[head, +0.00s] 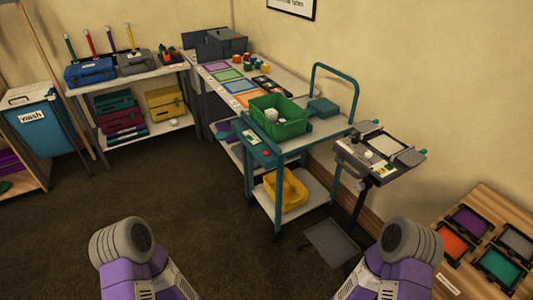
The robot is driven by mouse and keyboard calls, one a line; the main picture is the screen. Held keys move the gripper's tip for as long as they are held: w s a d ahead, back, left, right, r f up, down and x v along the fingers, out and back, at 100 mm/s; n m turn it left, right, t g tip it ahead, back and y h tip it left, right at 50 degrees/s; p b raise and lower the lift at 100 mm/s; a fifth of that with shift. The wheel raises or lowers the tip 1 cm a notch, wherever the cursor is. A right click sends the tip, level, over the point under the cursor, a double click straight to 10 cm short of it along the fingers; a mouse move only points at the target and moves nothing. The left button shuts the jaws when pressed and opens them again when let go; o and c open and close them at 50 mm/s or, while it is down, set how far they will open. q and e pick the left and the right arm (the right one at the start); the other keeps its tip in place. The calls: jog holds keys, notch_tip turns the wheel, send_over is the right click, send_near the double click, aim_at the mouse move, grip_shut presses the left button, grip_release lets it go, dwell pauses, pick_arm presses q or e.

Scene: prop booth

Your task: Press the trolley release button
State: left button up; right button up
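The trolley (301,139) stands in the middle of the room, with a teal frame, a raised handle at its far right and two grey shelves. A small red button (266,154) shows on the teal panel (257,148) at its near left end. A small pale label or part lies beside it on the panel. A green bin (280,128) with pale items inside sits on the top shelf. A yellow bin (285,191) sits on the lower shelf. Only purple and grey links of my two arms show at the bottom; neither gripper is in view.
A grey stand (378,158) with a tray-like top is close to the trolley's right. A wooden table (480,212) with coloured trays is at lower right. Benches with cases (90,72) and coloured mats (230,86) line the back. The carpet (180,190) before the trolley is clear.

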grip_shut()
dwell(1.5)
